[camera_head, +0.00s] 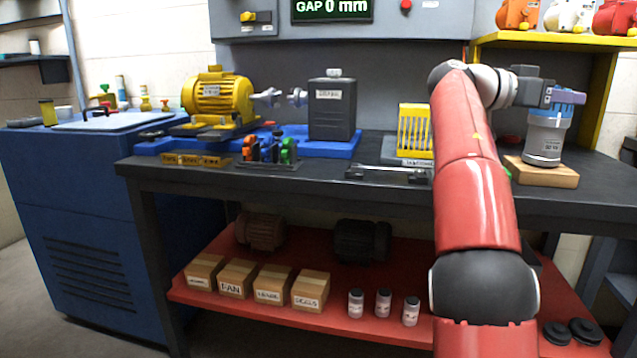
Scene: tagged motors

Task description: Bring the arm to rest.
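My red arm reaches up from the lower right and bends right over the dark workbench (390,205). My gripper (566,98) is at the right of the bench, directly above a grey-white canister (545,140) with a blue upper part. The canister stands upright on a wooden block (541,173). The fingers are small and seen from the side, and I cannot tell whether they touch the canister or how far apart they are.
A yellow motor (218,100) and a dark labelled box (331,108) stand on a blue base. A yellow rack (414,130) is left of my arm. Labelled cartons (236,278) sit on the red lower shelf.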

